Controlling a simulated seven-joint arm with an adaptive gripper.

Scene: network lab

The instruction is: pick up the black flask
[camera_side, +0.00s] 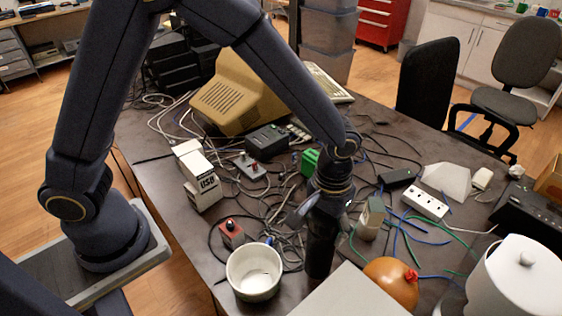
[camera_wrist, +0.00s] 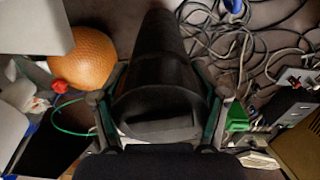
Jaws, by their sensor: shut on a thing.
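The black flask (camera_side: 320,250) is a tall dark cylinder standing upright, or nearly so, among the cables on the dark table. My gripper (camera_side: 322,205) comes down on it from above in the side view and is shut around its upper part. In the wrist view the black flask (camera_wrist: 158,75) fills the middle, and the fingers of my gripper (camera_wrist: 160,118) lie along both its sides. The flask's base is partly hidden behind a grey box edge in the side view, so I cannot tell whether it touches the table.
A white bowl (camera_side: 254,272) stands close left of the flask. An orange round object (camera_side: 391,284) with a red cap and a grey flat box (camera_side: 350,294) are close on the right and front. A white lidded pot (camera_side: 515,280) stands at the right. Tangled cables cover much of the table.

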